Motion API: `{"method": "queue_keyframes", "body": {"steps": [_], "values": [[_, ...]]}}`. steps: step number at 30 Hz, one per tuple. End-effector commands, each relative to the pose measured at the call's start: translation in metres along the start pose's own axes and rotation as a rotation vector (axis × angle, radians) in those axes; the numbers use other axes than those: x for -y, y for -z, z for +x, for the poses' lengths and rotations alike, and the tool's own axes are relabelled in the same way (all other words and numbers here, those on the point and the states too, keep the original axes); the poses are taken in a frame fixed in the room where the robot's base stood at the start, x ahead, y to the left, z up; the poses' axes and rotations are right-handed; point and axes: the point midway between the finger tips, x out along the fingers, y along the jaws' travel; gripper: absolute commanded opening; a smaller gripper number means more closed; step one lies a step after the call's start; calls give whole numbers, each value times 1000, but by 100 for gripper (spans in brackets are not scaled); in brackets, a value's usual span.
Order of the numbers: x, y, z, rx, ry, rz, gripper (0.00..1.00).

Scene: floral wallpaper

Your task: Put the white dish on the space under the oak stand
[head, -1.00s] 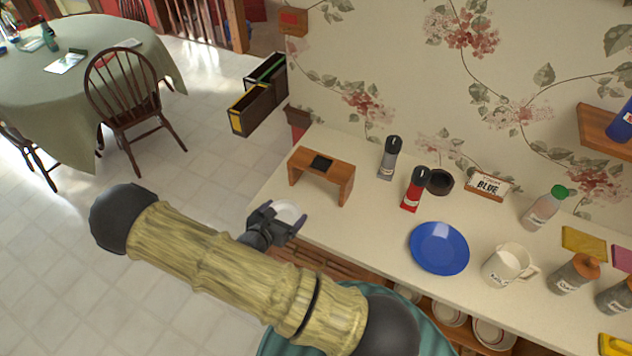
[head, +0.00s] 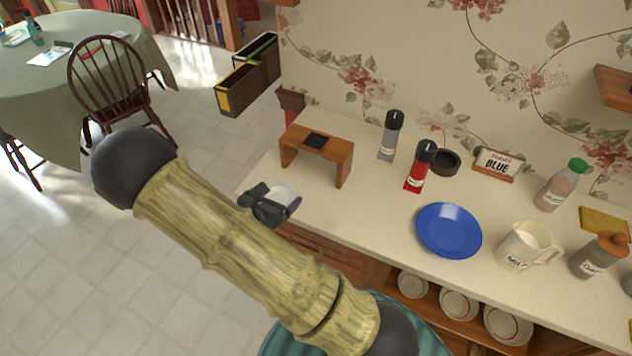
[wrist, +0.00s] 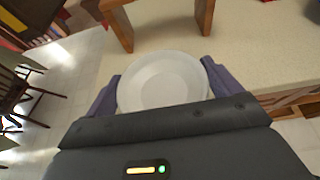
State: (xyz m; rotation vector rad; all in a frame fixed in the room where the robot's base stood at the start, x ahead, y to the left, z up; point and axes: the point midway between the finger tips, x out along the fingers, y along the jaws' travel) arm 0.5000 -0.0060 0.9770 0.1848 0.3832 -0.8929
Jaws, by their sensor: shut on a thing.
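The white dish (wrist: 162,80) is a round shallow bowl held between the fingers of my gripper (wrist: 160,88). In the head view the dish (head: 285,194) is partly hidden by my gripper (head: 270,203), near the counter's front left edge. My gripper is shut on the dish. The oak stand (head: 345,166) is a small wooden bench with two side legs and an open space under its top. It stands on the counter just beyond the dish. In the wrist view its two legs (wrist: 205,15) show ahead of the dish. The space between them looks empty.
A small black square (head: 316,141) lies on the stand's top. Right of the stand are a grey bottle (head: 389,138), a red bottle (head: 418,170), a black bowl (head: 446,162) and a blue plate (head: 448,230). The counter (head: 350,220) is bare between stand and plate.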

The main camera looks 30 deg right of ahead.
Motion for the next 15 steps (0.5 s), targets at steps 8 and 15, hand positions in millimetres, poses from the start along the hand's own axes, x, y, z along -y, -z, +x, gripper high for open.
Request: {"method": "queue_keyframes", "body": {"steps": [8,15], "values": [[1,20,23,3,1,8,67],[7,26,37,12,3,7,67]]}}
